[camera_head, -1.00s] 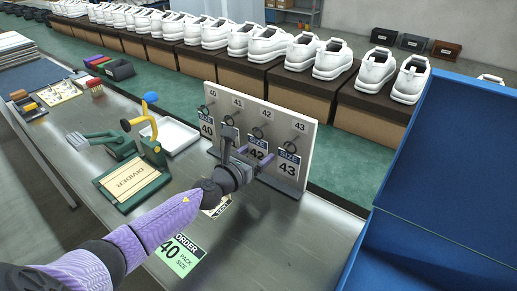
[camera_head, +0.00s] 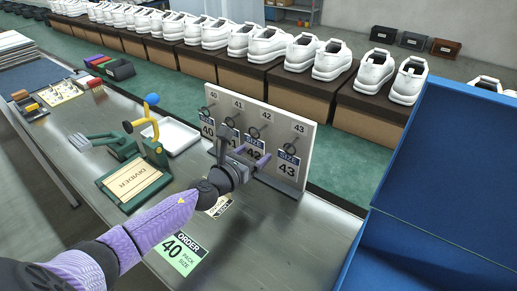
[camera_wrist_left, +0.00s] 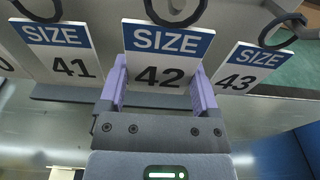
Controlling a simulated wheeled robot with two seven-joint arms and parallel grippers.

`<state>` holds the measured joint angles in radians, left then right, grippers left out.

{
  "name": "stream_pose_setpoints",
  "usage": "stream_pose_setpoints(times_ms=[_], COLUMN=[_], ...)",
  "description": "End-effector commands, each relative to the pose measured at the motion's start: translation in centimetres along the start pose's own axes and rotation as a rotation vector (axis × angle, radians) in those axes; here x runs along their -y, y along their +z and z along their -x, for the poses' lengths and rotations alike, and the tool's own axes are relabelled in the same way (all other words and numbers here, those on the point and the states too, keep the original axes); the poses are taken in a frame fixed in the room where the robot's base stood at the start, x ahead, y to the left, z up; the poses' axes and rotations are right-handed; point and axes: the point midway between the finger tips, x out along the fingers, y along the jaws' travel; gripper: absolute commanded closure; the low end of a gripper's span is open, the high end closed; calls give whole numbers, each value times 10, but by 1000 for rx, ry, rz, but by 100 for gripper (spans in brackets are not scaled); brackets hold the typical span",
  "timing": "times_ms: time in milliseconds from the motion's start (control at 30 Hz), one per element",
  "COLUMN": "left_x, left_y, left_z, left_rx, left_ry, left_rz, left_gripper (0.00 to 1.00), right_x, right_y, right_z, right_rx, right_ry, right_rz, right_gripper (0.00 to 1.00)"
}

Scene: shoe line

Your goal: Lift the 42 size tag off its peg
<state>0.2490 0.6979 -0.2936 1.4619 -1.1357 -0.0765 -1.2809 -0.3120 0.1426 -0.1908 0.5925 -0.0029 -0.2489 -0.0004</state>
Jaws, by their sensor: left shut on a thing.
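The 42 size tag (camera_wrist_left: 160,62) is a white card with a blue SIZE band. In the left wrist view it stands between the two purple fingers of my left gripper (camera_wrist_left: 161,90), which is shut on its side edges. A dark ring peg (camera_wrist_left: 176,14) shows just above the tag; whether the tag still hangs on it is unclear. In the head view my left gripper (camera_head: 251,156) is at the front of the peg board (camera_head: 284,120) and partly covers the 42 tag (camera_head: 254,145). My right gripper is out of view.
The 41 tag (camera_wrist_left: 62,55) and 43 tag (camera_wrist_left: 245,68) hang close on either side. The 40 tag (camera_head: 208,128) is at the board's left end. A green order card (camera_head: 177,256) lies on the metal table. A large blue box (camera_head: 440,170) stands at right.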

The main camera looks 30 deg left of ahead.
Motion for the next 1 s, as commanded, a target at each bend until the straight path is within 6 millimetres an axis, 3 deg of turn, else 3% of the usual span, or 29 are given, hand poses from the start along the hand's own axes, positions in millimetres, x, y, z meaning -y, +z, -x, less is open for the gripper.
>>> stream_pose_setpoints(times_ms=[533,1000], left_x=[0,0], left_y=[1,-1], left_z=[8,28], left_rx=[0,0], left_ry=[0,1], left_rz=[0,-1], left_gripper=[47,47], right_x=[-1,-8], right_y=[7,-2], right_z=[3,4], right_rx=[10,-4], right_ry=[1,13], right_rz=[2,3], right_gripper=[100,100])
